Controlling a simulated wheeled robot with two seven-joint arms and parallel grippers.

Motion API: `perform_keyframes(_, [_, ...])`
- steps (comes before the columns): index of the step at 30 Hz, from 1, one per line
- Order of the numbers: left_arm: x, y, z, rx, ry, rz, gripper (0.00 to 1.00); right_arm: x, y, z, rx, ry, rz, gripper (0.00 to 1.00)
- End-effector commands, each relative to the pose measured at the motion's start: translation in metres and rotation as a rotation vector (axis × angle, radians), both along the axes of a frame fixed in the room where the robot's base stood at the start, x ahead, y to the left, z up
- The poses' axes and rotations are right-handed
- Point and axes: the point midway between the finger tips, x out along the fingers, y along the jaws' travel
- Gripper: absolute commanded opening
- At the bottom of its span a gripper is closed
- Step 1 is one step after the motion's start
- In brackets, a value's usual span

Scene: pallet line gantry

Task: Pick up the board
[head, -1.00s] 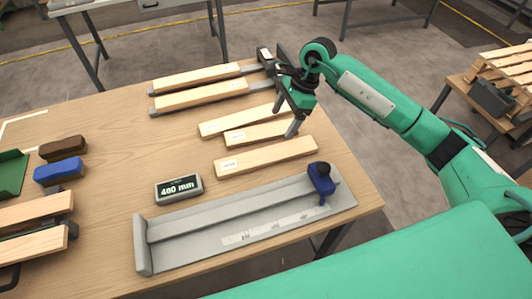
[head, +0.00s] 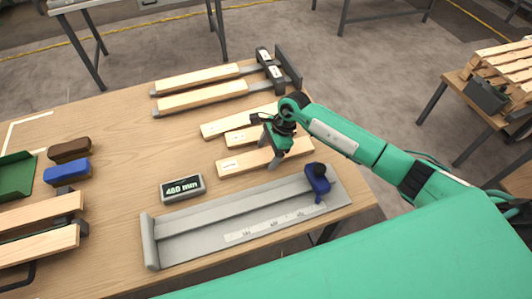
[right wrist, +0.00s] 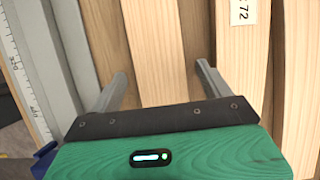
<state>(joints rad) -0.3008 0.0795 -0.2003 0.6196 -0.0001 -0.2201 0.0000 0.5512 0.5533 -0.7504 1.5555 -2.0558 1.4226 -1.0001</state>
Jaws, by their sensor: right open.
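Three loose pale boards lie side by side on the wooden table: a far one (head: 235,123), a middle one (head: 238,138) and a near one (head: 240,164). My right gripper (head: 275,162) is over the near board, hiding part of it. In the right wrist view my right gripper (right wrist: 163,82) is open, with one finger on each side of the near board (right wrist: 153,40). The middle board (right wrist: 242,60) with its white label lies right of the fingers. Whether the fingers touch the near board cannot be told. My left gripper is not in view.
A grey measuring trough (head: 195,228) with a blue stop (head: 317,180) lies just in front of the boards. A display (head: 182,188) reads 460 or 480 mm. Two boards on clamp bars (head: 200,96) lie behind. Brown (head: 69,150) and blue (head: 67,172) blocks sit at left.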

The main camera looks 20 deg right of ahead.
Motion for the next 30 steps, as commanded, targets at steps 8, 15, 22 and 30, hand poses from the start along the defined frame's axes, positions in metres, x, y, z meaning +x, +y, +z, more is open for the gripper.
perform_keyframes(8, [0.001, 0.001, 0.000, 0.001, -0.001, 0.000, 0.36, 0.000, 0.001, -0.003, 0.000, -0.001, 0.001, 0.76])
perform_keyframes(15, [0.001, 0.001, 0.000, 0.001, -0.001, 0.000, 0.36, 0.000, 0.001, -0.002, 0.000, -0.001, 0.000, 0.29])
perform_keyframes(22, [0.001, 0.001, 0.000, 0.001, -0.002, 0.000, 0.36, 0.001, 0.001, -0.002, 0.000, -0.002, 0.000, 0.27])
perform_keyframes(30, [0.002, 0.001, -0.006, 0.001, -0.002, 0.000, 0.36, 0.002, 0.000, 0.015, 0.000, -0.008, 0.000, 0.27])
